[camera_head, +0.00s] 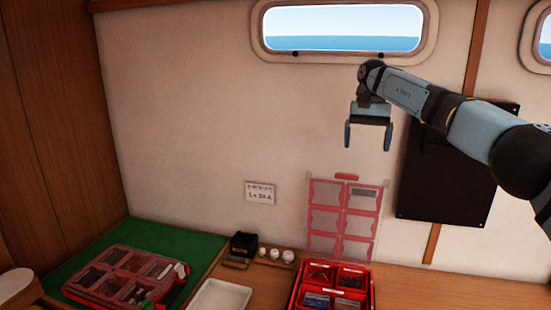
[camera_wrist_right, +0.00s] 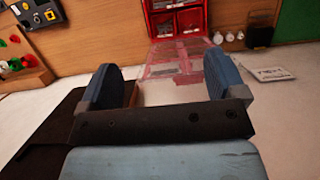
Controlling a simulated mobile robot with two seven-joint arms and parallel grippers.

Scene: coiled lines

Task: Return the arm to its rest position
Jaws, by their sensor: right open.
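My right gripper (camera_head: 368,138) is raised in front of the cream wall, below the window. Its two blue fingers point down and stand apart, with nothing between them. In the right wrist view the same gripper (camera_wrist_right: 162,88) is open and empty, with the red-framed clear lid and the wall beyond it. My right arm reaches in from the right edge of the head view. My left gripper does not show.
A red box (camera_head: 292,300) with several compartments stands on the wooden counter, its clear lid (camera_head: 345,212) upright behind it. A pink-red compartment case (camera_head: 78,283) lies on a green mat (camera_head: 195,246). A white tray (camera_head: 222,296) sits between. A black panel (camera_head: 450,180) hangs at right.

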